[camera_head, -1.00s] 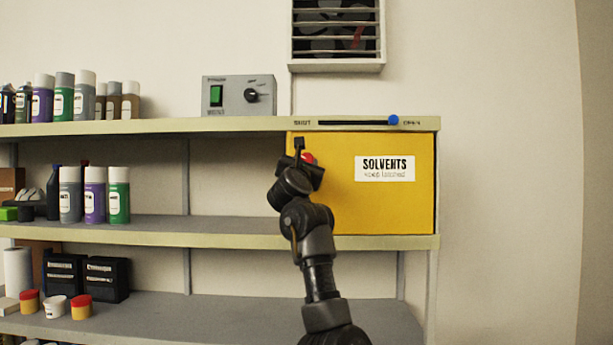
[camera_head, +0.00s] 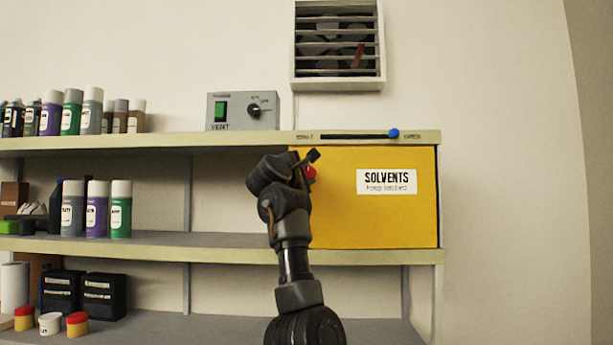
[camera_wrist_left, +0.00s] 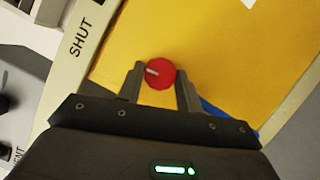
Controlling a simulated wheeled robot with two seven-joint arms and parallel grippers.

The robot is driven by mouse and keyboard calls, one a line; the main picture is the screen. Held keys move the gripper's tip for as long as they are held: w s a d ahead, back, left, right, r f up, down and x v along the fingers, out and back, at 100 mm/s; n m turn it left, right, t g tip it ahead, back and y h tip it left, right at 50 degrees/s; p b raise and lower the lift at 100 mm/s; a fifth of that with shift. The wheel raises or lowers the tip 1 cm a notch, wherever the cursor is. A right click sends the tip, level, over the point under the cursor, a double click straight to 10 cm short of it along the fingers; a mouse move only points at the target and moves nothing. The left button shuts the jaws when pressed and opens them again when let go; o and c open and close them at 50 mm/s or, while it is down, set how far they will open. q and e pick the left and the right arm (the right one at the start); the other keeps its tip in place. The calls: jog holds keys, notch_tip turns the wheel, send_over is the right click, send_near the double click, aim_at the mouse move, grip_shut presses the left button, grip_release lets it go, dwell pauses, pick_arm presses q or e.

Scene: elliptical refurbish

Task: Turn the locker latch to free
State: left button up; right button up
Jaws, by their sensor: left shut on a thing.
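The yellow solvents locker (camera_head: 370,220) sits between two shelf boards at the right end of the shelving, its front closed. Its red round latch knob (camera_head: 310,173) is near the upper left corner, partly hidden by my left gripper (camera_head: 308,166). In the left wrist view the red knob (camera_wrist_left: 160,73) has a pale pointer mark toward the picture's left. My left gripper's fingers (camera_wrist_left: 160,84) are shut on the knob, one on either side. My right gripper is not in view.
A slider with a blue knob (camera_head: 393,133) is on the shelf edge above, at its right end. A grey switch box (camera_head: 243,111) stands on the top shelf. Several bottles (camera_head: 93,208) and tubs stand at left. The wall at right is clear.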

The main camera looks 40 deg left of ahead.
pick_arm(q)
jog(key=shift+r+m, duration=0.1)
jog(key=shift+m, duration=0.6)
jog(key=shift+m+h, duration=0.3)
jog(key=o, duration=1)
jog(key=shift+w, duration=0.1)
jog(key=shift+s, duration=0.3)
jog(key=b+v, duration=0.5)
jog(key=v, duration=0.5)
jog(key=shift+s+d+r+b, duration=0.1)
jog(key=shift+d+r+b, duration=0.1)
jog(key=shift+b, duration=0.15)
